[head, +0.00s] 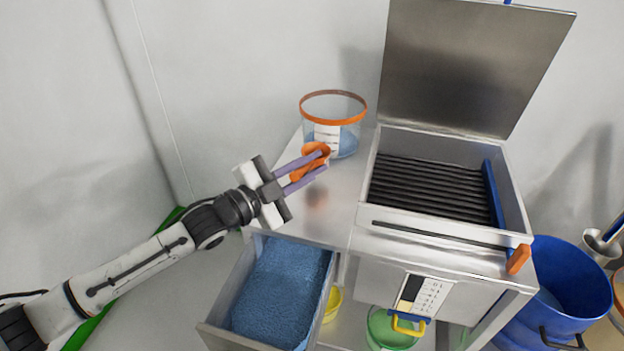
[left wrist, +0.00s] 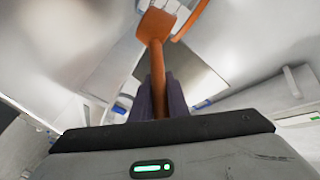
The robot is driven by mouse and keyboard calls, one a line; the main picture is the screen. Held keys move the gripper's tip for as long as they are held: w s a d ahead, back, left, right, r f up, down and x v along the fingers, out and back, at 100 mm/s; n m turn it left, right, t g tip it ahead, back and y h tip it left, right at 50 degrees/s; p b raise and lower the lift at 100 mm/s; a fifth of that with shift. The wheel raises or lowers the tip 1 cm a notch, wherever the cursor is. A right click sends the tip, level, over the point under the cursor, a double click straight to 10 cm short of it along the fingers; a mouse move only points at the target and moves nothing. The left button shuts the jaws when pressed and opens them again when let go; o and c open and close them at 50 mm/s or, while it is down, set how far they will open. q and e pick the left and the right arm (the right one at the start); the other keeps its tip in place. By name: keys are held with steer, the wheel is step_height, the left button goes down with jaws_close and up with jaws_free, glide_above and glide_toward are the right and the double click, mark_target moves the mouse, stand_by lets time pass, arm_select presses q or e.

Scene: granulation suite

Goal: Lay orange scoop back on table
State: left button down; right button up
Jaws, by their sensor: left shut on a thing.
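The orange scoop (head: 312,160) is held between the purple-grey fingers of my left gripper (head: 306,173), above the metal table (head: 330,205). Its reflection shows on the tabletop below, so it appears to be a little above the surface. In the left wrist view the scoop (left wrist: 156,52) shows its handle running between the fingers of the left gripper (left wrist: 160,98) and its wider end beyond them. My left gripper is shut on the scoop. My right gripper is not in either view.
A clear tub with an orange rim (head: 333,95) and blue contents stands just behind the scoop. A steel machine with raised lid (head: 475,65) stands right. An open drawer of blue granules (head: 285,285) juts out in front. The tabletop's front left is clear.

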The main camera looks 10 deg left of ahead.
arm_select(q)
steer(key=shift+f, duration=1.85)
steer(key=shift+f, duration=0.1)
steer(key=shift+f+b, duration=0.15)
steer(key=shift+b, duration=0.15)
steer(key=c, duration=1.7)
jaws_free()
steer(key=shift+r, duration=0.2)
steer(key=v, duration=1.2)
